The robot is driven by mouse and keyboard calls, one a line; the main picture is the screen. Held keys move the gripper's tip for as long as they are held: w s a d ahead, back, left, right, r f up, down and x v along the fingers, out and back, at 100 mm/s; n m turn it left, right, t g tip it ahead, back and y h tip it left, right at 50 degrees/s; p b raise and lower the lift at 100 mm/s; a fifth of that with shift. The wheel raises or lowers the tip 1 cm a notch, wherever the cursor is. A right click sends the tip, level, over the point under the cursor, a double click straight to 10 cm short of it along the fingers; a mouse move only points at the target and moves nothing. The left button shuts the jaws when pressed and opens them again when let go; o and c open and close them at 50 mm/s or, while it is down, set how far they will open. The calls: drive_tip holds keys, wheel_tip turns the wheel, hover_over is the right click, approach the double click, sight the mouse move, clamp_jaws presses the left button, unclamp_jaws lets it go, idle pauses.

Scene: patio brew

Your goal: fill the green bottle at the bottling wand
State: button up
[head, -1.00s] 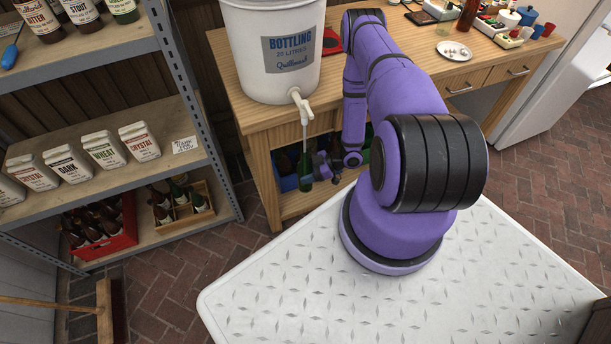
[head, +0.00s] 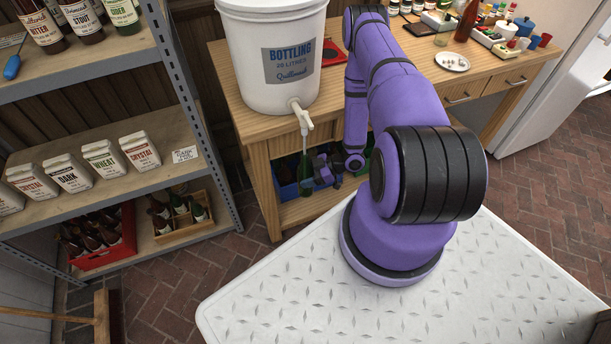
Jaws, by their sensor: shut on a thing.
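The white bottling bucket (head: 272,80) stands on the wooden bench with a tap (head: 300,112) low on its front. The thin bottling wand (head: 304,146) hangs straight down from the tap. The green bottle (head: 306,176) is upright below the tap, with the wand's lower end at or in its neck; how deep it reaches is too small to tell. My gripper (head: 314,178) is shut on the green bottle from the right, in front of the bench's open shelf. The level inside the bottle cannot be made out.
A blue crate (head: 286,190) with bottles sits on the bench's lower shelf, close behind the green bottle. A metal shelf unit at left holds white bags, a red crate (head: 110,255) and a wooden crate (head: 183,233) of bottles.

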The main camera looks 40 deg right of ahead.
drive_tip(key=shift+r, duration=0.8)
idle(7.2)
